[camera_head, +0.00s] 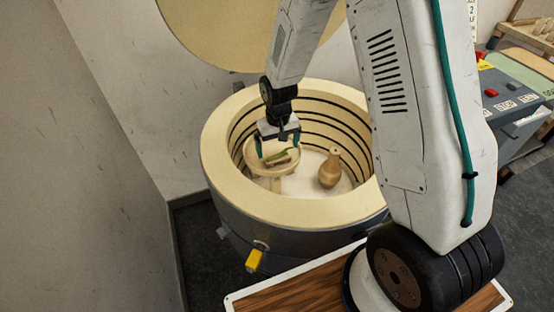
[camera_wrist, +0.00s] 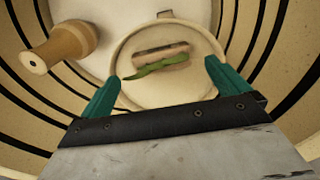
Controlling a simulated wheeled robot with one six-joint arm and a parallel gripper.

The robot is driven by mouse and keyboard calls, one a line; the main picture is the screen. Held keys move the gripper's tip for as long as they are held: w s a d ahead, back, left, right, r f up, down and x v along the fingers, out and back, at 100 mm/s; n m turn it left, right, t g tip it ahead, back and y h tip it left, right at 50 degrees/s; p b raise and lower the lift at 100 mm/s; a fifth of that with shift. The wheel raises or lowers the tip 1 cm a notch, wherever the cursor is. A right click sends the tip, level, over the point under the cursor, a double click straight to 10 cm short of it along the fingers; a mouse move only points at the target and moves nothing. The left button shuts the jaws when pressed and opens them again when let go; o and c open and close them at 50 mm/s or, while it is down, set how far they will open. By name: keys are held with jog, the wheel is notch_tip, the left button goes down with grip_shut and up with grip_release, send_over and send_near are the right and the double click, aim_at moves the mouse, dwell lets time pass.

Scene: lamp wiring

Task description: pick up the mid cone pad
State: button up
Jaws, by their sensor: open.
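The cone pad is a small tan bar (camera_head: 279,161) with a bent green cone on it. It lies on a small round cream shelf (camera_head: 260,168) inside the round kiln. In the wrist view the pad (camera_wrist: 163,54) shows between and beyond my fingertips, with the green cone along its near side. My gripper (camera_head: 278,148) is open, its teal fingers apart above the shelf. In the wrist view my gripper (camera_wrist: 163,72) has nothing between its fingers. I cannot tell the exact height gap between fingers and pad.
A tan vase (camera_head: 330,168) stands on the kiln floor right of the shelf; it also shows in the wrist view (camera_wrist: 62,46). The kiln's thick cream rim (camera_head: 225,190) and grooved wall surround my gripper closely. The open lid (camera_head: 225,30) is behind. A control panel (camera_head: 505,95) stands at right.

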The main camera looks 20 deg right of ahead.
aim_at(277, 157)
jog(key=f, duration=0.5)
jog(key=shift+w, duration=0.2)
jog(key=shift+r, duration=0.1)
jog(key=c, duration=1)
